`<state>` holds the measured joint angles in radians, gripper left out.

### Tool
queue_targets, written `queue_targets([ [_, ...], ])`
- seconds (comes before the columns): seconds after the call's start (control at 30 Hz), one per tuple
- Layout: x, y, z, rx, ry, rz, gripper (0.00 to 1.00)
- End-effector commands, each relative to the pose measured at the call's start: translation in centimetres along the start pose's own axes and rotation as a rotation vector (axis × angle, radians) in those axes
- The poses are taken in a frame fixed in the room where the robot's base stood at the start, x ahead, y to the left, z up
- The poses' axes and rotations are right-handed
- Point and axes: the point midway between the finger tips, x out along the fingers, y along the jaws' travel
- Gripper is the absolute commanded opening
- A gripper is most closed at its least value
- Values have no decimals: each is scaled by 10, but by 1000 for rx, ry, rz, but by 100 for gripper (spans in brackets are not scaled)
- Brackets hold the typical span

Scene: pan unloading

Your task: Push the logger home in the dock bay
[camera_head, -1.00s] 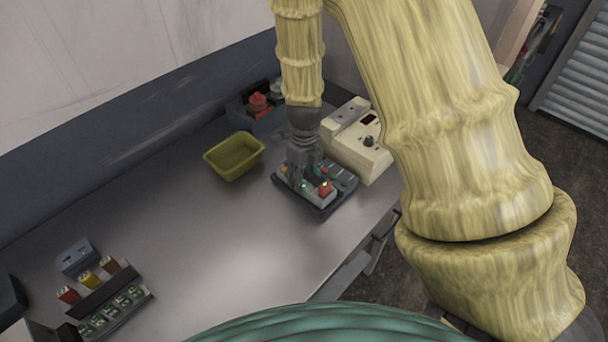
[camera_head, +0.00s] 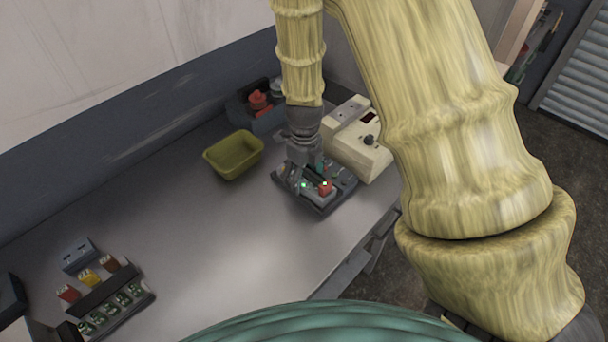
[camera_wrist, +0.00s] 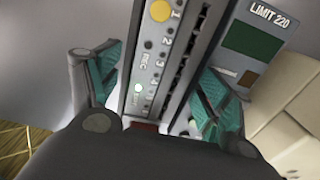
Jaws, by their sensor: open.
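The dark dock (camera_head: 318,207) lies on the bench below my gripper (camera_head: 303,175). A red block, which looks like the logger (camera_head: 326,190), sits in the dock beside the gripper; how deep it sits I cannot tell. Two green lights glow on the dock. In the wrist view, my open gripper (camera_wrist: 156,85) has its teal-padded fingers on either side of the dock's numbered lamp strip (camera_wrist: 150,60). The strip has a yellow button and a lit lamp near the low end. A red sliver shows at the palm's edge, mostly hidden. Contact cannot be told.
A cream box with a knob (camera_head: 357,150) stands close right of the dock. An olive bin (camera_head: 234,156) is to the left, and a dark box with a red knob (camera_head: 258,108) is behind. A rack of coloured blocks (camera_head: 112,288) lies front left. The bench between is clear.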

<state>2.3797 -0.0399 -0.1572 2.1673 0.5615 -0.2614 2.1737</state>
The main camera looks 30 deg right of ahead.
Motion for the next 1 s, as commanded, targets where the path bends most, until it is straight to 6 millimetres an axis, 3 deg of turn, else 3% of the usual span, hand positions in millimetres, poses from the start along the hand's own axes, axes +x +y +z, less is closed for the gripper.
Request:
queue_targets([
  [0.37,-11,0,1,-1,-1,-2,78],
  [1.0,-105,-1,0,0,-1,-1,78],
])
